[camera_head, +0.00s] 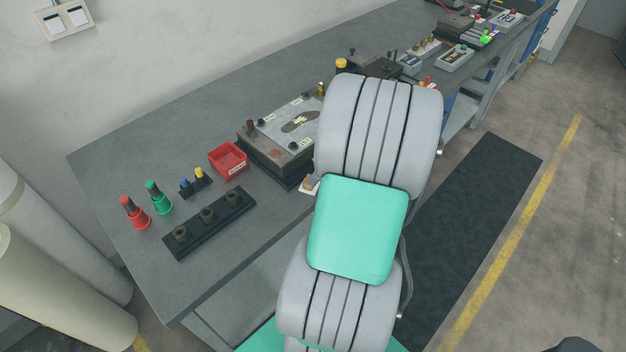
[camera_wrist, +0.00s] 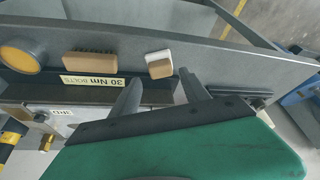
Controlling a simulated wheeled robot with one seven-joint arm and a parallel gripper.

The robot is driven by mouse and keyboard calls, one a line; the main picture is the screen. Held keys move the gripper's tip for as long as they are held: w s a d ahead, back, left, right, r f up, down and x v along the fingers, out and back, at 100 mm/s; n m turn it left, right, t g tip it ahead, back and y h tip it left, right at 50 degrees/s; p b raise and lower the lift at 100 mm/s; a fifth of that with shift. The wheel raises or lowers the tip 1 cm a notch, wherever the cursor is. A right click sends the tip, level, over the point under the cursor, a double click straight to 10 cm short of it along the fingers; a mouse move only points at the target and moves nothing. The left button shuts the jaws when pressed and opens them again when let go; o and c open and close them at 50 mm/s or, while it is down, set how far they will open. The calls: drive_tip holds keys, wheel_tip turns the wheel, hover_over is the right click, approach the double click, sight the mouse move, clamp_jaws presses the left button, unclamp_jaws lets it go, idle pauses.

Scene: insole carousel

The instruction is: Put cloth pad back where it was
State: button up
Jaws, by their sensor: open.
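A small tan block with a white layer, which looks like the cloth pad (camera_wrist: 159,66), lies on the grey bench top in the wrist view. In the head view a small piece of it (camera_head: 308,187) shows beside my arm, at the front of the metal fixture. My gripper (camera_wrist: 160,77) is open, its two dark fingers spread to either side of the pad's near end. Nothing shows held between them. Whether a finger touches the pad, I cannot tell. In the head view my arm hides the gripper.
The fixture (camera_head: 285,135) with an insole shape stands close behind. A red bin (camera_head: 228,160) and a black socket rack (camera_head: 208,222) stand left.

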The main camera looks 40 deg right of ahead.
drive_tip(key=v, duration=0.6)
drive_tip(key=w+a+r+m+g+h, duration=0.1)
drive_tip(key=w+a, duration=0.1)
drive_tip(key=a, duration=0.7)
drive_tip(key=w+a+r+m, duration=0.1)
drive_tip(key=w+a+r, duration=0.15)
drive_tip(key=a, duration=0.55)
drive_tip(key=s+a+m+h, duration=0.1)
drive_tip(key=s+a, duration=0.4)
drive_tip(key=a, duration=0.8)
drive_tip(key=shift+f+m+t, duration=0.15)
drive_tip(key=shift+m+t, duration=0.15)
drive_tip(key=shift+m, duration=0.5)
drive_tip(key=shift+s+d, duration=0.1)
